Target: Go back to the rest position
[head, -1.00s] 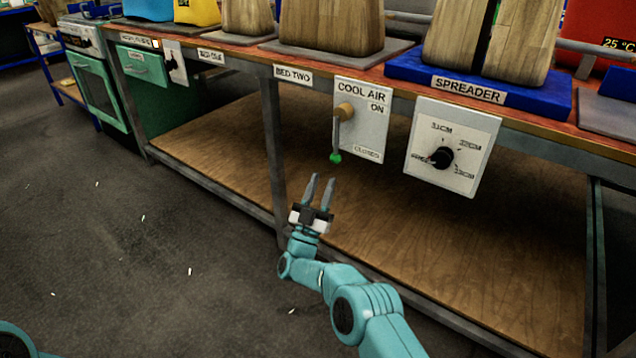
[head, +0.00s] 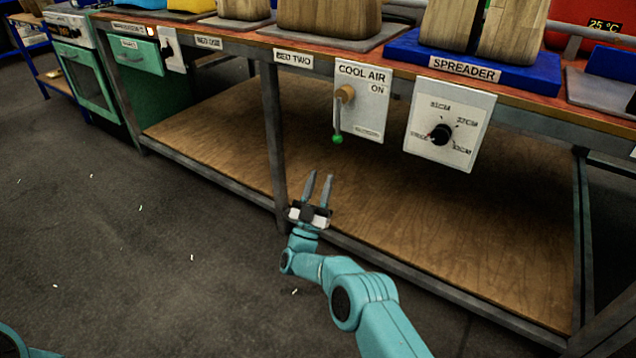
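My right gripper (head: 318,188) is in the head view, in front of the bench, with its two fingers pointing up and apart. Nothing shows between the fingers. It is below and left of the cool air lever (head: 338,118), whose green tip hangs down, and it is apart from it. My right arm comes in from the bottom. Only a small teal piece of my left arm (head: 14,342) shows at the bottom left corner; its gripper is out of view.
The bench has a wooden lower shelf (head: 400,225) and metal legs. A spreader dial panel (head: 448,118) is right of the cool air panel (head: 361,102). A teal oven (head: 85,82) stands at the far left. Grey floor (head: 120,260) is open at the left.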

